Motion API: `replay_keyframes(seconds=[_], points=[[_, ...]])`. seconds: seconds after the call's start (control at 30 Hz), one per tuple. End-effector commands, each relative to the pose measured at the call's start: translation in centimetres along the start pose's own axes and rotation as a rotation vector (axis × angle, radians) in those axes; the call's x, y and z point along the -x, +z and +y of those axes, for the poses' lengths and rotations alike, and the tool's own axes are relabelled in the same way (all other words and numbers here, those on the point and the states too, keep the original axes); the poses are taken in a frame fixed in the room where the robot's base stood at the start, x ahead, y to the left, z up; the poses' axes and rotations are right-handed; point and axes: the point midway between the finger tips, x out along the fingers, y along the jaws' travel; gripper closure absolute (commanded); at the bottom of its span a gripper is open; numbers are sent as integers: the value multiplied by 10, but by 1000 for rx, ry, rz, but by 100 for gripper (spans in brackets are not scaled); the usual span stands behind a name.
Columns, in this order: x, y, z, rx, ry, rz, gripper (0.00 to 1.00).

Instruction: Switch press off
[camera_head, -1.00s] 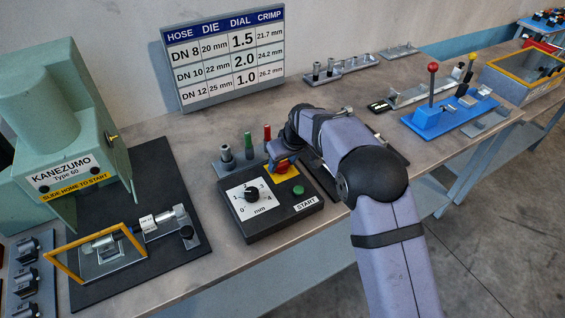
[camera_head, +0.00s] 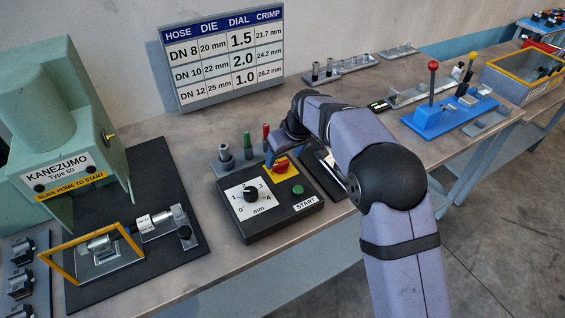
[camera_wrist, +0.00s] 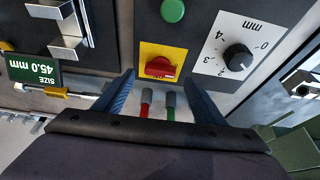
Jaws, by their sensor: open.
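The press control box (camera_head: 287,213) stands at the bench middle. Its red rotary switch (camera_head: 281,167) sits on a yellow plate (camera_head: 293,171), partly covered by my gripper in the head view. In the wrist view the red switch (camera_wrist: 160,67) shows whole on its yellow plate (camera_wrist: 174,48), its grip bar lying roughly crosswise. My gripper (camera_wrist: 160,78) is open and empty, its blue fingers either side of the switch in the picture. I cannot tell the height gap or any contact. The green press (camera_head: 50,115) stands at the left.
A green start button (camera_head: 298,189) and a black dial (camera_head: 251,194) are close to the switch. Upright red- and green-topped pins (camera_wrist: 146,96) stand just behind the box, near my fingers. A blue lever stand (camera_head: 440,118) is farther right.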

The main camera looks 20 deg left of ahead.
Motion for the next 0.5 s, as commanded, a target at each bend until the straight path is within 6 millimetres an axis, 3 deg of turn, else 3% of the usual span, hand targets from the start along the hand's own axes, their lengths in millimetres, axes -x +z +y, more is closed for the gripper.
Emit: replay_keyframes(seconds=[0.2,0.5], points=[[24,1,0,-1,0,1,36],[34,1,0,-1,0,-1,36]])
